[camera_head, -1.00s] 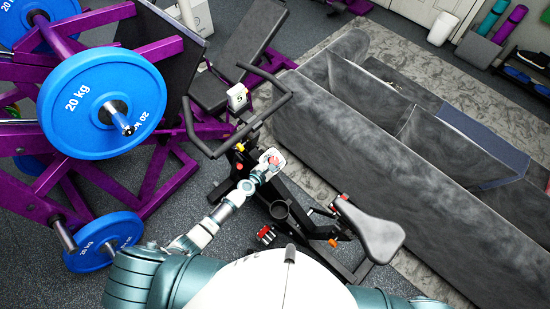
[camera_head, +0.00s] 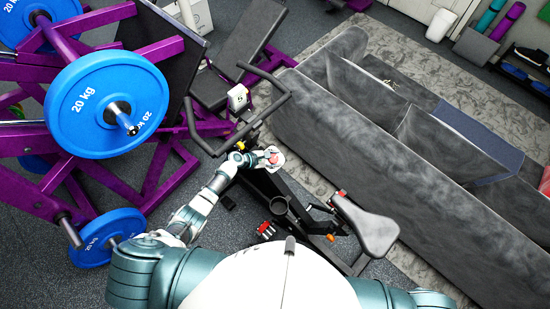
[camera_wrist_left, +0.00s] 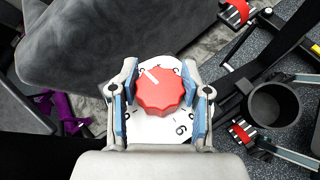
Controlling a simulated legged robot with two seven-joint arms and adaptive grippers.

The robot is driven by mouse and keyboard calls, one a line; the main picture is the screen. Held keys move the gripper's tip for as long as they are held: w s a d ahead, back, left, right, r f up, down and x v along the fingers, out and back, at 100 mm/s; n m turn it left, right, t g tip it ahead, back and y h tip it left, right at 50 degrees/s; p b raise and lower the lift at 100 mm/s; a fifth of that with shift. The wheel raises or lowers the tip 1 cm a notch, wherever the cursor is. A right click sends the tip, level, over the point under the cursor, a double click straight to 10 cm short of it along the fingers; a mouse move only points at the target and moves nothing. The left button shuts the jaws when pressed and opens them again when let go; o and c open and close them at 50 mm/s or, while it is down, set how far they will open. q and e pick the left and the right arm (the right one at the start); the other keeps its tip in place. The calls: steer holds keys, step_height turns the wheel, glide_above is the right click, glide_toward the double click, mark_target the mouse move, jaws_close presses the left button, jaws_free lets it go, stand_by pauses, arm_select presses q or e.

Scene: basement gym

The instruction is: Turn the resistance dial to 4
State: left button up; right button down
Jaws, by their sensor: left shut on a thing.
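The red scalloped resistance dial (camera_wrist_left: 160,92) sits on a white numbered plate (camera_wrist_left: 150,130) in the left wrist view. Its white pointer line is toward the upper left. A 6 is readable at the plate's lower right; other numbers are partly hidden by the dial and fingers. My left gripper (camera_wrist_left: 162,98) has a blue-padded finger on each side of the dial and is shut on it. In the head view, the left gripper (camera_head: 262,159) is at the dial (camera_head: 273,159) on the exercise bike's frame. My right gripper is not in view.
The bike's black handlebars (camera_head: 236,120) rise beyond the dial, with a small white display box (camera_head: 238,97). A cup holder (camera_head: 278,205) and saddle (camera_head: 368,232) are nearer. A purple weight rack with blue plates (camera_head: 107,105) stands left; a grey sofa (camera_head: 390,180) stands right.

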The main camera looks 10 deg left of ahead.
arm_select(q)
steer(key=shift+s+f, duration=0.15)
steer(key=shift+f, duration=0.05)
stand_by(0.3)
steer(key=o, duration=1.2)
steer(key=shift+c, duration=0.2)
steer(key=shift+r, duration=0.1)
steer(key=shift+a+r, duration=0.1)
steer(key=shift+a, duration=0.2)
steer(key=s+a, duration=0.6)
steer(key=a, duration=0.4)
steer(key=shift+s+a, duration=0.15)
steer(key=shift+s, duration=0.2)
steer(key=shift+r, duration=0.1)
